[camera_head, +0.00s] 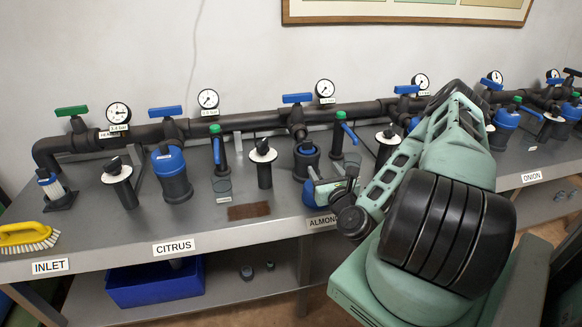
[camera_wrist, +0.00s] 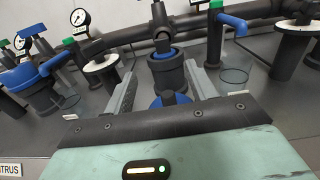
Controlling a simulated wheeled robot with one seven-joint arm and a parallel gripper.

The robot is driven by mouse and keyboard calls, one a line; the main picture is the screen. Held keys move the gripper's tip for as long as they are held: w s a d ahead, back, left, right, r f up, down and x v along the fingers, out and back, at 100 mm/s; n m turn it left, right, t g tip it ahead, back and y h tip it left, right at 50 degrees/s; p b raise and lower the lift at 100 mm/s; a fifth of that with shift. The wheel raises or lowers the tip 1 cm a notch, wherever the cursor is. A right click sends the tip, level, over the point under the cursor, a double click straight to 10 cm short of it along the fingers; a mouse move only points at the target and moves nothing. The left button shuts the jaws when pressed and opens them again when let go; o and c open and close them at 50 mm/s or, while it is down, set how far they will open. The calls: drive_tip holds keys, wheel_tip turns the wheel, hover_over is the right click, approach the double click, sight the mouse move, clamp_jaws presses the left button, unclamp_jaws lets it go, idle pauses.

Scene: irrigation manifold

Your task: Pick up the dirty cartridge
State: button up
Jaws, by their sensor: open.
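My gripper (camera_head: 318,184) is low over the bench at the ALMOND station. In the wrist view my gripper (camera_wrist: 161,72) is open, with one finger on each side and nothing clasped. Beyond the fingertips stands a dark filter housing (camera_wrist: 167,75) with a blue ring at its top; it also shows in the head view (camera_head: 306,163). It looks open with a dark inside. A round blue piece (camera_wrist: 171,99) shows low between the fingers, apart from the housing and partly hidden by my gripper. I cannot make out a dirty cartridge for certain.
Blue-capped housings (camera_head: 172,175), valves and gauges line the black pipe (camera_head: 235,122). A white-bodied cartridge (camera_head: 50,186) stands at far left beside a yellow brush (camera_head: 27,237). A brown patch (camera_head: 249,211) lies left of my gripper. A blue bin (camera_head: 155,285) is on the lower shelf.

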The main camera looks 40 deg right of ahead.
sight(308, 143)
drive_tip(key=w+b, duration=0.1)
drive_tip(key=d+b, duration=0.1)
drive_tip(key=w+d+b, duration=0.1)
drive_tip(key=b, duration=0.1)
drive_tip(key=shift+w+f+m+h, duration=0.3)
drive_tip(key=shift+w, duration=0.05)
drive_tip(key=shift+b+x, duration=0.8)
drive_tip(key=shift+b, duration=0.4)
drive_tip(key=shift+p+x, duration=0.45)
drive_tip(key=shift+x, duration=5.75)
drive_tip(key=shift+w+a, duration=0.1)
drive_tip(key=shift+a, duration=0.05)
clamp_jaws()
